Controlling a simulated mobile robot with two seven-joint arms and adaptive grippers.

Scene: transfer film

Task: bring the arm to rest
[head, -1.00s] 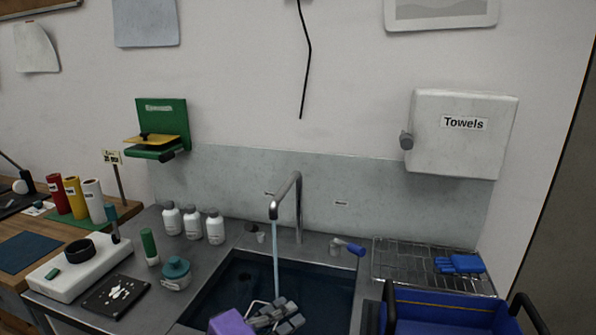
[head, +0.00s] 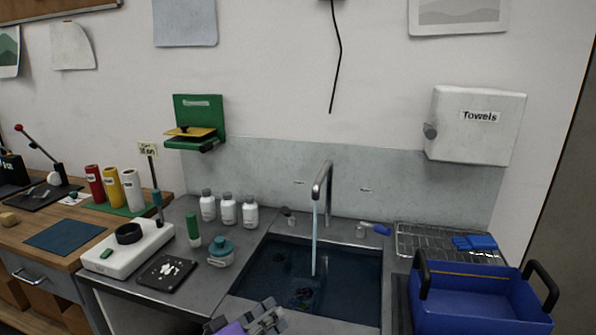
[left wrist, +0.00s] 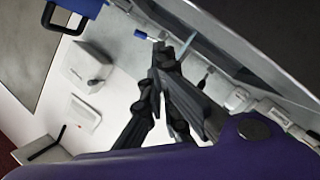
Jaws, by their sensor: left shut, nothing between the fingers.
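My left gripper (head: 268,309) is at the bottom of the head view, at the sink's front left edge. Its grey fingers are shut with nothing between them, and part of my purple wrist shows below. In the left wrist view the same fingers (left wrist: 164,55) come together, empty, with the counter and wall beyond. My right gripper is not in view.
The tap (head: 323,181) runs water into the dark sink (head: 350,290). A blue bin (head: 475,300) stands at the right, before a wire rack (head: 425,240). White bottles (head: 228,211), a teal-lidded jar (head: 221,253) and a white device (head: 125,249) stand left of the sink.

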